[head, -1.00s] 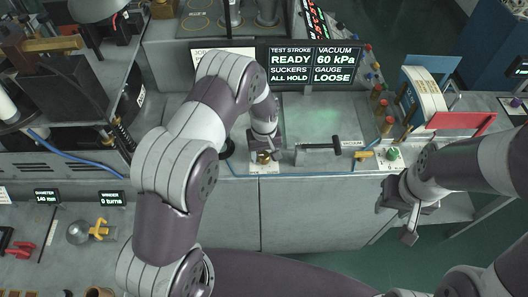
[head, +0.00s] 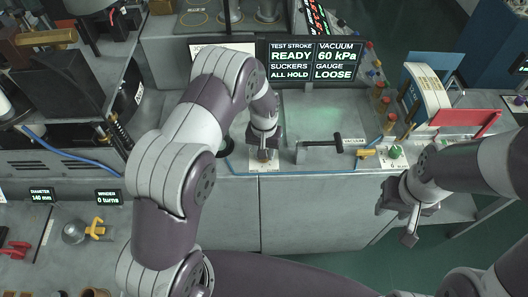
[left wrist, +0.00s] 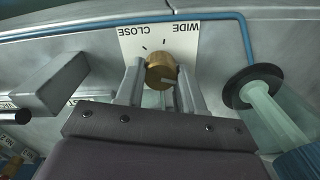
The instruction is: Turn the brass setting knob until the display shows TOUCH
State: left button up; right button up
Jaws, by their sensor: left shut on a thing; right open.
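The brass setting knob (left wrist: 161,71) sits on a white card marked WIDE and CLOSE (left wrist: 185,42) in the left wrist view, upside down there. A pale mark shows on the knob's face. My left gripper (left wrist: 160,86) is shut on the knob, one finger on each side. In the head view my left gripper (head: 264,156) is at the front of the bench and mostly hides the knob. The display (head: 316,62) reads TEST STROKE READY, VACUUM 60 kPa, SUCKERS ALL HOLD and GAUGE LOOSE. My right gripper (head: 408,222) is open and empty, in front of the bench at right.
A black-handled lever (head: 325,143) stands right of the knob, with a green button (head: 395,152) further right. A dark round base with a pale green stem (left wrist: 258,95) is close to my left gripper in the wrist view.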

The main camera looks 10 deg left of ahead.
pick_arm(q)
jog(key=shift+r+m+b, duration=0.1)
jog(key=shift+m+b, duration=0.35)
jog(key=shift+m, duration=0.95)
jog(key=o, duration=1)
jog(key=shift+o, duration=0.2)
